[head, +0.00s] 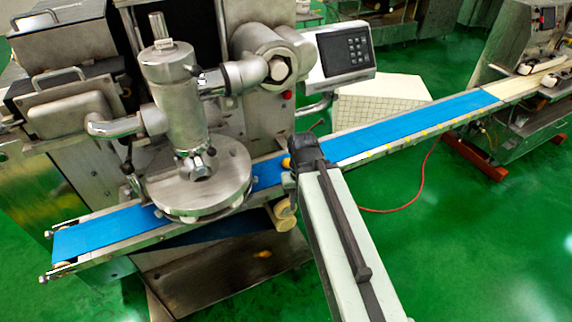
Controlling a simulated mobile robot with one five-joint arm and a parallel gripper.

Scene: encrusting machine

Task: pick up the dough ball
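A small orange-yellow piece, which looks like the dough ball (286,162), shows on the blue belt just left of my gripper. Most of it is hidden behind the gripper. My gripper (296,166) is the dark end of my arm and sits over the conveyor, just right of the machine's round head. It appears very close to the dough ball, but I cannot tell whether they touch. Its fingers are not clear, so I cannot see whether it is open or shut.
The blue conveyor belt (405,123) runs from lower left to upper right. The steel encrusting machine (183,110) rises over its left part, with a keypad panel (345,48) behind. A second machine (525,75) stands at the far right end. The green floor (470,250) at right is clear.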

